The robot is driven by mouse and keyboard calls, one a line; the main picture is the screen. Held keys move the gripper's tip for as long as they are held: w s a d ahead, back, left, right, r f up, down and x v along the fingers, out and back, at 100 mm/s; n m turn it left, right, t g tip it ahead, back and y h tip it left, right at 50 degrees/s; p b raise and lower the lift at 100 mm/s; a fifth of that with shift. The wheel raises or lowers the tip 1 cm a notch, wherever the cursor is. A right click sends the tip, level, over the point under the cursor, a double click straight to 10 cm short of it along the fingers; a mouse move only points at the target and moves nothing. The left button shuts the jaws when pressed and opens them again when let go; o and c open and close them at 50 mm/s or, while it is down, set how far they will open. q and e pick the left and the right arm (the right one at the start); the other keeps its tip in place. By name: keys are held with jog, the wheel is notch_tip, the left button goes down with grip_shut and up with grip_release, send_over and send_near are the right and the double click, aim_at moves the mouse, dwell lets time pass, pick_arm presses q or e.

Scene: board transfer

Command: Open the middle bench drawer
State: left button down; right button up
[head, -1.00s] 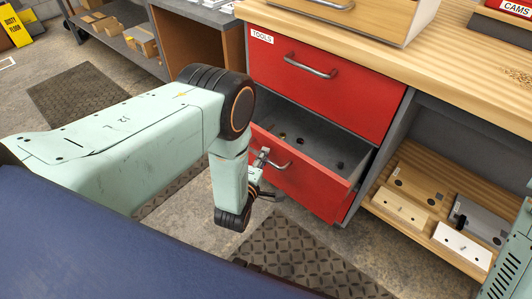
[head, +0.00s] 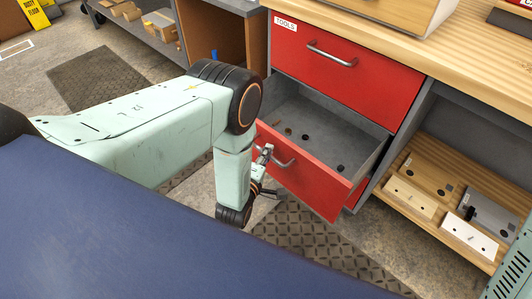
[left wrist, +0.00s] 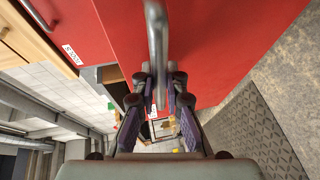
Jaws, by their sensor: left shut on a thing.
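The middle bench drawer (head: 300,180) has a red front and a grey inside, and it stands pulled out below the shut red top drawer (head: 345,67). A few small dark and brownish round things lie on its floor. My left gripper (head: 264,155) is at the drawer's metal handle (head: 284,161), shut on it. In the left wrist view the handle (left wrist: 157,35) runs down between the fingers of my left gripper (left wrist: 160,85), with the red front (left wrist: 215,45) behind it. My right gripper is not in view.
A wooden shelf (head: 425,165) with white blocks and a grey part is to the right of the drawers. A dark patterned mat (head: 310,235) lies on the floor below. The wooden bench top (head: 470,60) is above.

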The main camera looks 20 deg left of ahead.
pick_arm(q)
jog(key=shift+w, duration=0.1)
jog(key=c, duration=1.4)
grip_release()
jog(key=shift+o, duration=0.2)
jog(key=s+r, duration=0.2)
jog(key=s, duration=1)
jog(key=shift+d, duration=0.35)
jog(key=shift+w+r, duration=0.1)
jog(key=shift+r, duration=0.1)
